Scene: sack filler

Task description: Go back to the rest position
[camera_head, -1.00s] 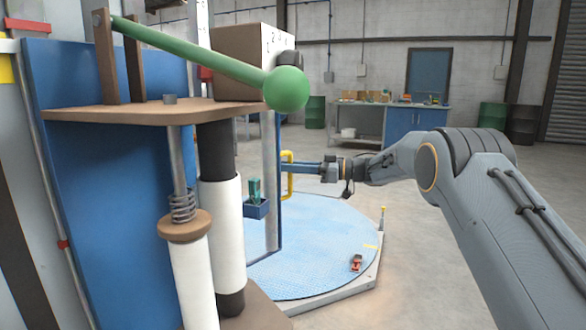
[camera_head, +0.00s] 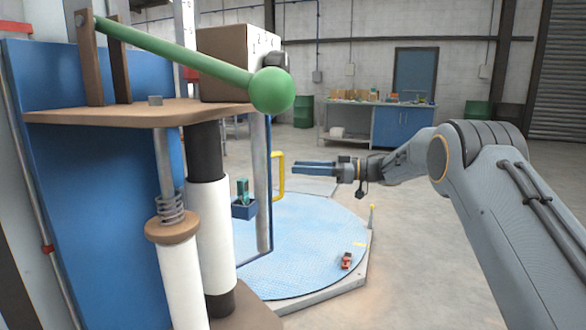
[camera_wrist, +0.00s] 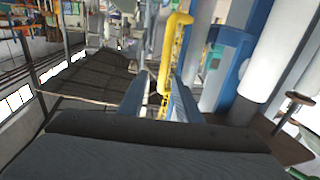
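My gripper (camera_head: 296,168) is at the end of my arm, which reaches in from the right in the head view. Its blue fingers point left toward a yellow handle (camera_head: 279,177), with a small gap between them and it. In the wrist view my gripper (camera_wrist: 157,98) has its two fingers apart with nothing between them. The yellow handle (camera_wrist: 172,45) stands beyond the fingertips there. The handle is on the edge of a blue-framed panel of the sack filler.
A green lever with a ball end (camera_head: 271,90) juts out over a brown shelf (camera_head: 140,115) at left. Below is a round blue platform (camera_head: 310,235) with a small red object (camera_head: 346,261). A workbench (camera_head: 405,127) stands far back. Open floor lies right of the platform.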

